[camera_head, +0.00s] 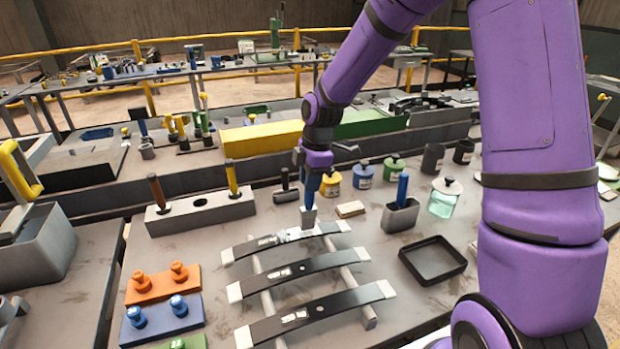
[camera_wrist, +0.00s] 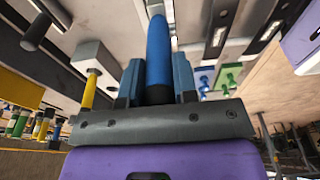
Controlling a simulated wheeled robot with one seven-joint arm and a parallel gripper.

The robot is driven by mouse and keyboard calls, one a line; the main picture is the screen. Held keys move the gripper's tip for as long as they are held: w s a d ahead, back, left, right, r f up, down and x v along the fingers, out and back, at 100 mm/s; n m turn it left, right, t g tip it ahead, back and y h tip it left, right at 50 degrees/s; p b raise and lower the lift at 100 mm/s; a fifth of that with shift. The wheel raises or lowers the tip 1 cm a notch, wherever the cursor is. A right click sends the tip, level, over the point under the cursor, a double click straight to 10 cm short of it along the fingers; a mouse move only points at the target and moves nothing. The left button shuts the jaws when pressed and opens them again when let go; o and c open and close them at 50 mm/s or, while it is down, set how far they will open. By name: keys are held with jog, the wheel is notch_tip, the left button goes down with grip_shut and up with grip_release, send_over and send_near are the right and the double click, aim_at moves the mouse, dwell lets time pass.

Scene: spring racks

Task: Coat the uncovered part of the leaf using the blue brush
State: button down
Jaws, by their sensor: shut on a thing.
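My gripper (camera_head: 318,172) is shut on the blue brush (camera_head: 309,214), whose blue handle (camera_wrist: 158,50) stands between the fingers in the wrist view. The brush points down, its pale head at or just above the far leaf (camera_head: 252,248); contact is not clear. This dark, curved leaf has light ends and whitish patches near its middle, beside the brush. A middle leaf (camera_head: 325,264) and a near leaf (camera_head: 340,307) lie in front of it on two grey rails. The brush head hides part of the far leaf.
A grey block (camera_head: 200,215) holds brown- and yellow-handled tools around an empty hole. A grey cup (camera_head: 400,217) holds another blue-handled tool. Right stand a glass jar (camera_head: 443,203) and black tray (camera_head: 432,262); behind are paint pots (camera_head: 362,178). Orange (camera_head: 162,286) and blue (camera_head: 162,322) peg blocks lie left.

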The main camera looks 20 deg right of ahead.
jog(key=shift+f, duration=0.5)
jog(key=shift+d+f, duration=0.1)
jog(key=shift+d, duration=1.05)
dwell(1.6)
